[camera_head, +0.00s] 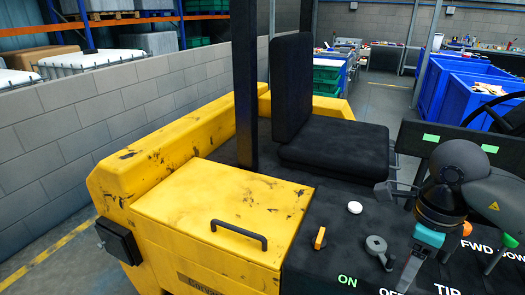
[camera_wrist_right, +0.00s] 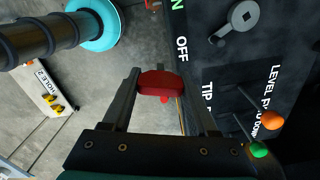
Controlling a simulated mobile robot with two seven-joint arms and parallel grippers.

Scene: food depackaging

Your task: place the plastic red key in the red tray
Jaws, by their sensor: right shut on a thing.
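My right gripper (camera_head: 405,278) shows at the lower right of the head view, at the near side of the black control panel. In the right wrist view its fingers (camera_wrist_right: 160,84) are shut on the plastic red key (camera_wrist_right: 159,80), with the key's rounded red head between the tips. Grey floor shows behind the key, so it is held clear in the air beside the panel. The key is hidden in the head view. I cannot make out the red tray in either view. My left gripper is not in view.
Levers with orange (camera_wrist_right: 272,120) and green (camera_wrist_right: 258,150) knobs stick up nearby. The yellow vehicle body (camera_head: 205,200) lies left, and a black seat (camera_head: 335,145) behind.

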